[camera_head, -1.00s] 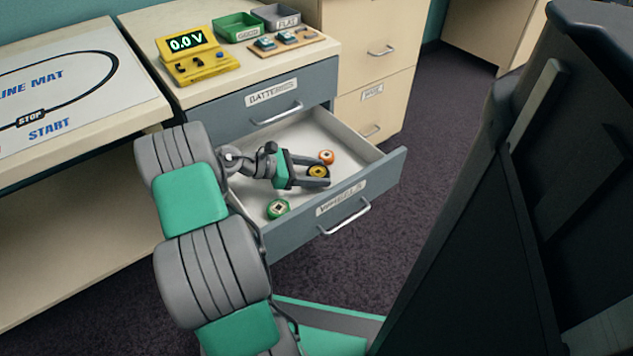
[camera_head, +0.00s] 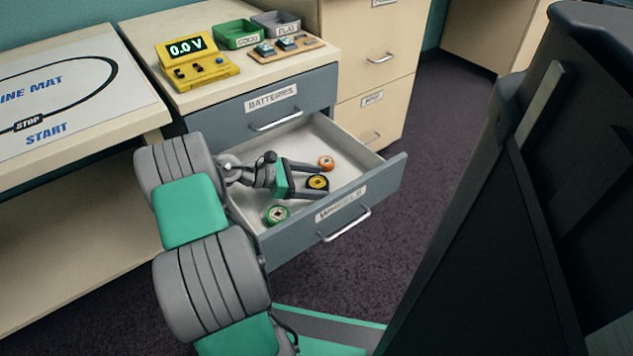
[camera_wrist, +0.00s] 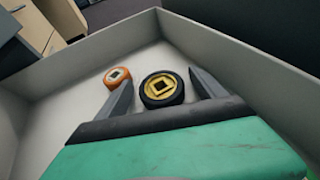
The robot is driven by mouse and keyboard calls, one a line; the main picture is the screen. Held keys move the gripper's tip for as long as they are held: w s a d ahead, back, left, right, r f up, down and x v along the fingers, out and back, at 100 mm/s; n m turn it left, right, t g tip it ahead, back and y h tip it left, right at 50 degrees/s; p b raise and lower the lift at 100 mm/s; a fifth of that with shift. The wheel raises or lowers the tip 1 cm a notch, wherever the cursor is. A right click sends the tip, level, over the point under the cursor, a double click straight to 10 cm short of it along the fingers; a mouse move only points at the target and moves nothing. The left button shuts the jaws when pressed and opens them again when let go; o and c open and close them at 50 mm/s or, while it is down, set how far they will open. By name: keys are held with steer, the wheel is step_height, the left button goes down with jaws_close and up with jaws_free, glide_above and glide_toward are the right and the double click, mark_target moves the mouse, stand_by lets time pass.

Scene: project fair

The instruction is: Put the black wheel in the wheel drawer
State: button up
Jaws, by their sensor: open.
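The black wheel (camera_head: 318,182) with a yellow hub is inside the open wheel drawer (camera_head: 385,180), near its front wall. In the wrist view the black wheel (camera_wrist: 161,89) sits between the tips of my gripper (camera_wrist: 165,95), with gaps beside it. My gripper (camera_head: 307,180) is open and reaches low into the drawer. An orange wheel (camera_head: 326,162) lies in the drawer beyond the black wheel, and a green wheel (camera_head: 277,214) lies nearer the left side. The orange wheel also shows in the wrist view (camera_wrist: 117,77).
The closed batteries drawer (camera_head: 240,113) is directly above the wheel drawer. On the cabinet top stand a yellow meter (camera_head: 195,60), a green tray (camera_head: 240,34) and a grey tray (camera_head: 277,23). The drawer walls stand close around my gripper.

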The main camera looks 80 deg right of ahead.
steer(key=p+v, duration=0.2)
steer(key=v, duration=0.1)
steer(key=p+v, duration=0.3)
steer(key=v, duration=0.1)
steer(key=p+v, duration=0.3)
steer(key=v, duration=0.1)
steer(key=shift+r, duration=0.4)
steer(key=shift+w+a+f, duration=0.2)
steer(key=shift+w+f, duration=0.05)
steer(key=shift+w, duration=0.1)
